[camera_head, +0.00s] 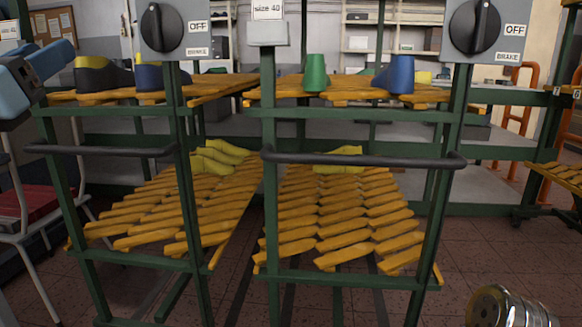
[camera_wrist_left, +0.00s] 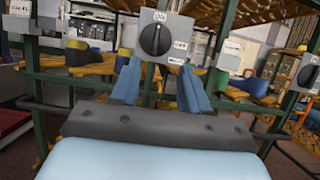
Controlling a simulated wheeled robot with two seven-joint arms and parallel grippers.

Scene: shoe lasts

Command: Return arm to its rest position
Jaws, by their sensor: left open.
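My left gripper (camera_head: 50,62) is at the far left of the head view, in front of the left cart, its blue fingers apart. In the left wrist view my left gripper (camera_wrist_left: 160,85) is open and empty, with two blue fingers spread. A grey switch box with a black knob (camera_head: 160,27) stands to the right of the gripper in the head view. That knob also shows beyond the fingers in the left wrist view (camera_wrist_left: 155,40). My right gripper cannot be made out in either view.
A green-framed cart (camera_head: 188,210) carries yellow lasts (camera_head: 340,205) on lower racks. Dark lasts (camera_head: 101,75), a green last (camera_head: 315,72) and a blue last (camera_head: 398,75) stand on upper shelves. A second knob (camera_head: 474,27) is at right. A red-seated chair (camera_head: 27,203) stands at left.

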